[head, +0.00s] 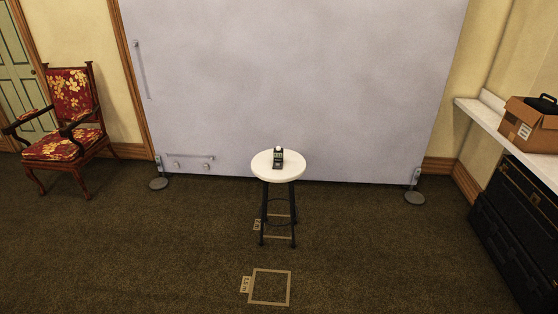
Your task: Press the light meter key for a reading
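The light meter (278,159) is a small dark device with a white dome on top and a greenish display. It stands near the middle of a round white stool top (262,170) with dark legs, some way ahead of me. Its key is too small to make out at this distance. Neither of my grippers shows in the head view.
A tape square (270,287) marks the carpet in front of the stool. A large pale backdrop panel (300,80) stands behind it on round feet. A red floral armchair (68,120) is at left. A shelf with a cardboard box (530,125) and black cases (510,230) line the right.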

